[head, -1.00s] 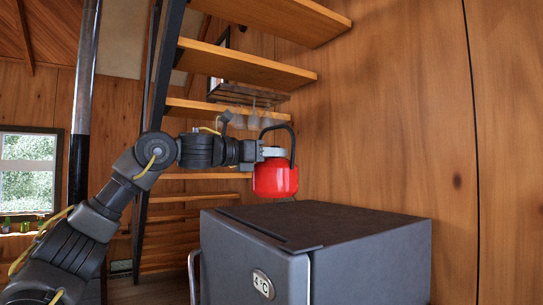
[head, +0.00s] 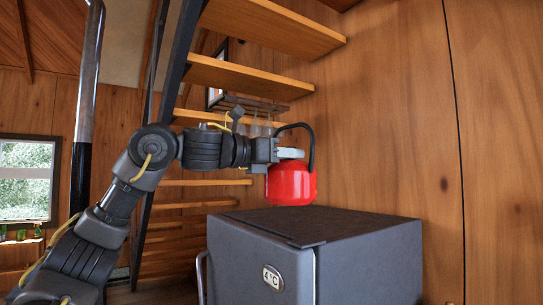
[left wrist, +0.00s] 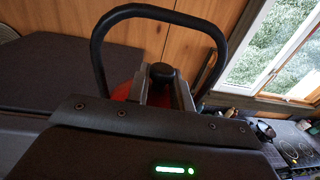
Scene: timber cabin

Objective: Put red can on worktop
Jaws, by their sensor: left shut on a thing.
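The red can (head: 291,184) is a red, kettle-like vessel with a tall black arched handle. My left gripper (head: 290,153) is shut on its upper part and holds it upright by the far edge of the grey fridge top. Whether its base touches the fridge I cannot tell. In the left wrist view, the fingers (left wrist: 158,95) are around a black knob, and the handle arches over them. Only slivers of the red body (left wrist: 122,92) show there. A dark worktop (left wrist: 308,135) appears at the right of that view. My right gripper is not in view.
The dark grey fridge (head: 375,262) with a "4°C" badge stands in front; its top is bare. Open wooden stairs (head: 260,75) rise behind my arm. A dark post (head: 82,150) stands at left. In the wrist view, a window (left wrist: 275,50) is above the worktop.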

